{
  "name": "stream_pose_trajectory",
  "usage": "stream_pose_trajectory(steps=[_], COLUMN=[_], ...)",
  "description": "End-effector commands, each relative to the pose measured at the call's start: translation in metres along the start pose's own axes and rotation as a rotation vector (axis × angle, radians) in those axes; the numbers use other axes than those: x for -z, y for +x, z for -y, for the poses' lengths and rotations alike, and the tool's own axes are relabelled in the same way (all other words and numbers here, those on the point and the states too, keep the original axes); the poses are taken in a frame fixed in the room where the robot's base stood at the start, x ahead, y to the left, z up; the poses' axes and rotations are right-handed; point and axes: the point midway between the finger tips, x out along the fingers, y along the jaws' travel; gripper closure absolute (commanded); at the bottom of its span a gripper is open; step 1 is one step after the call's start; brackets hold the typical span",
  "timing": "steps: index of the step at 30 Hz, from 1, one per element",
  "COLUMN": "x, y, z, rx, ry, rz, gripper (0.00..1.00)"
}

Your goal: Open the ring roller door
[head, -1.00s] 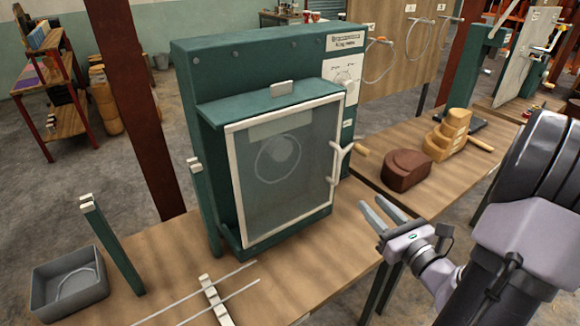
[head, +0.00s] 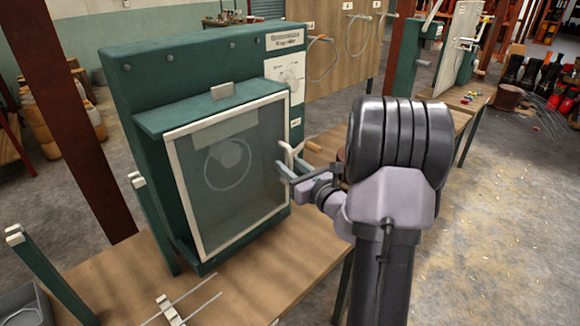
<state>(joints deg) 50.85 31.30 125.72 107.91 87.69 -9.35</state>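The ring roller is a green machine (head: 125,85) on a wooden bench. Its door (head: 190,190), a clear pane in a white frame, is closed across the front, and a ring shape shows dimly through it. A pale handle (head: 291,153) stands out from the door's right edge. My gripper (head: 284,173) is at this handle, its grey fingers apart. The fingers overlap the handle's lower part in the view; I cannot tell whether they touch it or straddle it. My wrist hides part of the area to the right.
A dial panel (head: 286,75) is on the machine's right front. Thin rods on a white rest (head: 170,311) lie on the bench in front. A grey bin (head: 22,303) and a green post (head: 50,275) are at left.

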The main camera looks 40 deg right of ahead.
Motion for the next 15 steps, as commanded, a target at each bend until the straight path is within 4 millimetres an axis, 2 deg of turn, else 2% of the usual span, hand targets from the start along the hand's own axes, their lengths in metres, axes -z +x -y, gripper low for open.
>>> stream_pose_trajectory(steps=[1, 6, 15], x=[0.0, 0.0, 0.0001], y=[-0.0001, -0.0003, -0.0004], z=[0.0, 0.0, 0.0], rx=[0.0, 0.0, 0.0], ry=[0.0, 0.0, 0.0], rz=[0.0, 0.0, 0.0], gripper=[0.7, 1.0, 1.0])
